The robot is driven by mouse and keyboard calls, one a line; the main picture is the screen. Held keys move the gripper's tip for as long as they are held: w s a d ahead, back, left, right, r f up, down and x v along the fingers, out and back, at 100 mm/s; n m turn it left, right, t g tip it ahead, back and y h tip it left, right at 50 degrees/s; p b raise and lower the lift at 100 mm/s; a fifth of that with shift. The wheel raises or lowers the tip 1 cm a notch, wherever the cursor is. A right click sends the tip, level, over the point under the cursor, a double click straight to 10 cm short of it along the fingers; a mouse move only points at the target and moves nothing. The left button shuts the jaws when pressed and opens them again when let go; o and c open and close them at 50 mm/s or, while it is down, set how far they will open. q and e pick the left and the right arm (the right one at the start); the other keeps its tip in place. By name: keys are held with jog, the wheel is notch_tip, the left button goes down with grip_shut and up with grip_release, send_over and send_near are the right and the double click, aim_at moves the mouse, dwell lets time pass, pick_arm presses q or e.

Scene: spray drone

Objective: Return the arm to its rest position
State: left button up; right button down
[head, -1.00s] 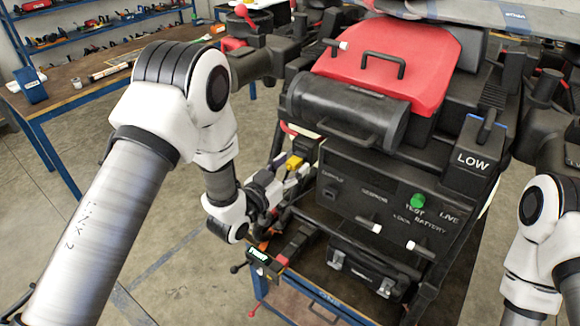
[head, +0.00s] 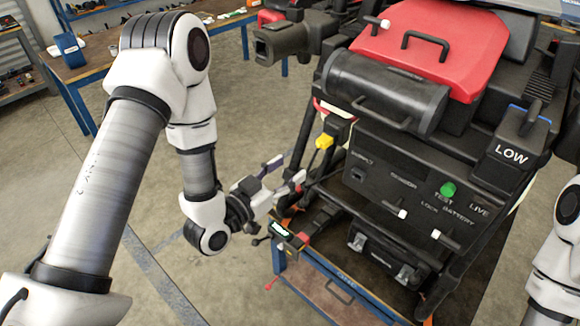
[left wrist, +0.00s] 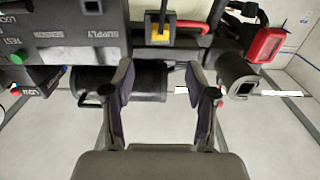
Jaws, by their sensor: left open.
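My left gripper (head: 283,178) is open and empty, to the left of the spray drone's black control panel (head: 420,190). In the left wrist view its two fingers (left wrist: 160,90) stand apart with nothing between them. A yellow connector (head: 324,141) in a black housing sits at the left edge of the panel, just beyond the fingertips and apart from them. The connector also shows in the left wrist view (left wrist: 160,33). My right gripper is not in view; only part of my right arm shows at the right edge.
The drone has a red lid (head: 425,40), a black cylinder (head: 385,92) and a box marked LOW (head: 515,145). It stands on a blue-framed cart (head: 310,290) with a small device (head: 290,237). A workbench (head: 150,50) stands behind. The floor at left is clear.

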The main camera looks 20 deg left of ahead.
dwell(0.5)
pick_arm(q)
jog(key=s+f+g+y+b, duration=0.1)
jog(key=s+f+g+b, duration=0.25)
jog(key=f, duration=0.85)
jog(key=s+f+g+y+b, duration=0.25)
jog(key=s+f, duration=0.25)
jog(key=f, duration=0.7)
jog(key=s+a+f+n+g+y, duration=0.1)
jog(key=s+a+f+n+g, duration=0.1)
jog(key=s+f+g, duration=0.3)
jog(key=s+a+f+n+g+y, duration=0.1)
jog(key=s+f+g, duration=0.4)
jog(key=s, duration=0.8)
jog(key=shift+a+n+g+y+b, duration=0.35)
jog(key=shift+a+n+g, duration=0.15)
jog(key=shift+a+n, duration=0.15)
jog(key=shift+o, duration=0.3)
jog(key=shift+w+f, duration=0.1)
